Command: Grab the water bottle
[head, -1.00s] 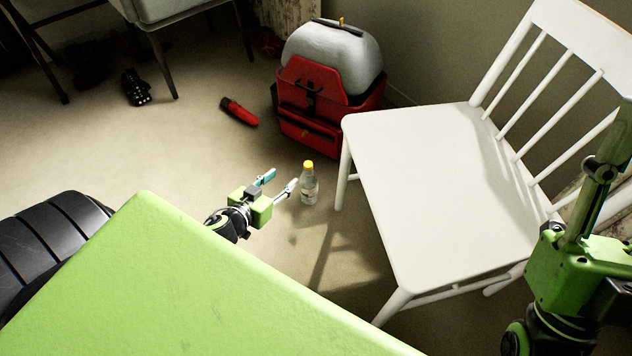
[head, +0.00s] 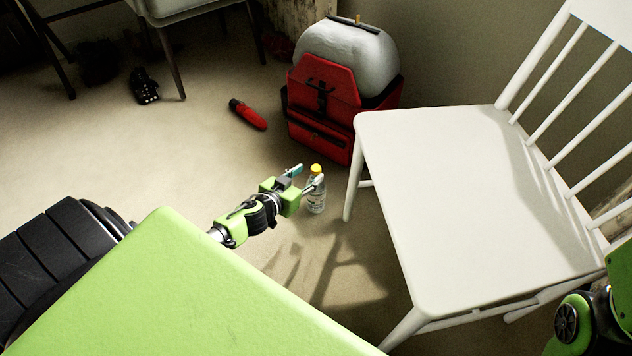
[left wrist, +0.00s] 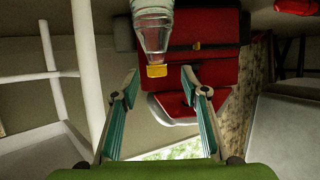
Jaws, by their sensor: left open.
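The water bottle (head: 317,203), clear with a yellow cap, stands upright on the floor left of the white chair's front leg. My left gripper (head: 306,177) is open, with its fingertips close to the upper part of the bottle; one finger overlaps the bottle in the head view. In the left wrist view, which looks upside down, the bottle (left wrist: 153,30) shows at the top, its cap lying between the lines of the two open fingers (left wrist: 159,77). Contact between the fingers and bottle cannot be told. My right gripper is not in view.
The white chair (head: 450,190) stands just right of the bottle. A red bag (head: 322,95) with a grey rounded top stands behind it. A red object (head: 248,114) and a dark object (head: 144,87) lie on the floor. Open floor (head: 180,150) lies to the left.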

